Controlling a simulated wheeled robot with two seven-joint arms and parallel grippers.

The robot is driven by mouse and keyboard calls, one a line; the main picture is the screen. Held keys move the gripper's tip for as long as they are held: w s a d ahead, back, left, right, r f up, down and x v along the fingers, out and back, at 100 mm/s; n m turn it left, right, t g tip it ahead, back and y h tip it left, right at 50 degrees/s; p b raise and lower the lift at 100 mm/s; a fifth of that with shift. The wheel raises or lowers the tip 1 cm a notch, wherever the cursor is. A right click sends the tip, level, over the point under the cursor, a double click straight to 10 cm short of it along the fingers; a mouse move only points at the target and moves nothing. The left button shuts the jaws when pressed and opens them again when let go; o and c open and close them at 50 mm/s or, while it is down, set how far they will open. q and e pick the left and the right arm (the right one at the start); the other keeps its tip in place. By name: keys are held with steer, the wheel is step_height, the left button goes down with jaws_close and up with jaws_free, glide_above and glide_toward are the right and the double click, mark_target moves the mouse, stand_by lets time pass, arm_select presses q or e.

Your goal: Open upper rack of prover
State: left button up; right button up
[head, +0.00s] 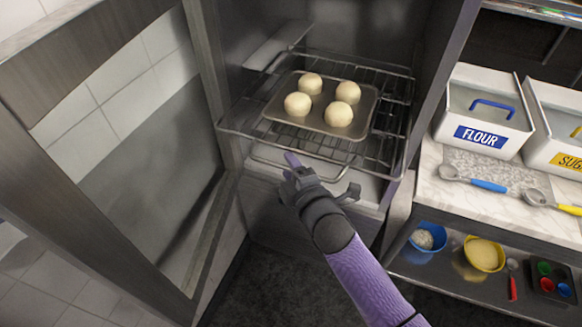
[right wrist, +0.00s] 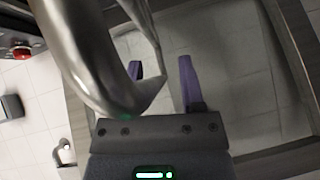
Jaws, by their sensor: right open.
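The prover (head: 230,62) stands open, its framed door (head: 192,150) swung out to the left. Its upper wire rack (head: 395,120) holds a metal tray (head: 272,108) with several pale dough balls. The rack's front reaches out near the prover's opening. My right gripper (head: 322,174) is open just below and in front of the rack's front bar (head: 300,166). In the right wrist view, a thick curved metal bar (right wrist: 90,60) crosses close to the left purple finger and partly hides it. I cannot tell whether the bar lies between the fingers. My left gripper is out of view.
To the right, a counter carries a flour bin (head: 487,105), a sugar bin (head: 560,120) and measuring spoons (head: 480,182). A shelf below holds a blue bowl (head: 425,237) and a yellow bowl (head: 484,254). Dark floor is clear below the prover.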

steer(key=p+v, duration=0.1)
steer(key=v, duration=0.9)
steer(key=shift+p, duration=0.35)
